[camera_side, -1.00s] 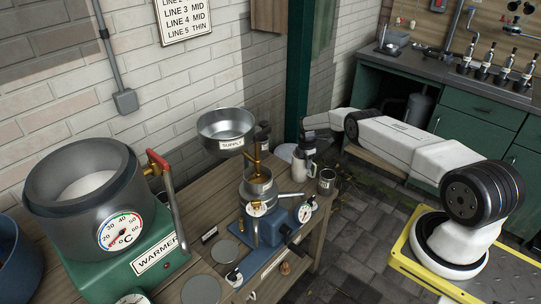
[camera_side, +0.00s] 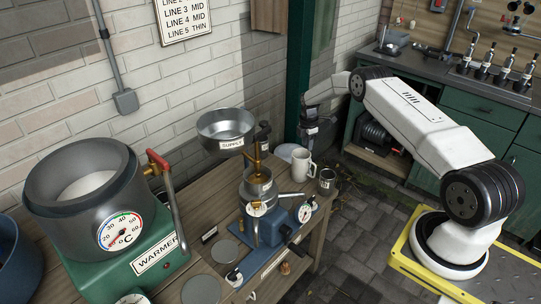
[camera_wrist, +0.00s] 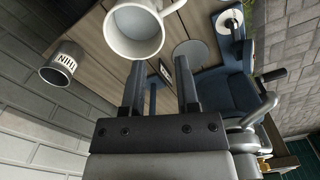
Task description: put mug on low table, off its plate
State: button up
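The white mug (camera_side: 301,163) stands upright at the far end of the wooden table (camera_side: 207,192) in the side view. It also shows in the wrist view (camera_wrist: 135,34), open end toward the camera, just beyond my fingertips. My gripper (camera_side: 310,138) is above and behind the mug in the side view, apart from it. In the wrist view its two fingers (camera_wrist: 160,68) are spread with nothing between them. A grey disc (camera_wrist: 191,54) lies flat on the wood beside the mug. I cannot tell what is directly under the mug.
A dark labelled can (camera_side: 327,182) stands close to the mug's right. The metal pot and blue base (camera_side: 270,235) with a supply bowl (camera_side: 226,130) are in front. A green post (camera_side: 299,70) stands behind the mug. The large warmer (camera_side: 85,200) fills the left side.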

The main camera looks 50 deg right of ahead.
jog(key=shift+r, duration=0.95)
jog(key=s+a+r+m+t, duration=0.1)
jog(key=s+a+r+m, duration=0.15)
jog(key=a+r, duration=0.55)
jog(key=s+a+r+m, duration=0.1)
jog(key=a+r+m, duration=0.4)
jog(key=a, duration=0.5)
jog(key=s+a+r+m, duration=0.3)
jog(key=s+a, duration=0.3)
jog(key=s, duration=0.4)
jog(key=s+a+r+m+t, duration=0.1)
jog(key=s+a+r+m, duration=0.2)
jog(key=s+a, duration=0.4)
jog(key=s, duration=0.3)
jog(key=shift+t, duration=0.3)
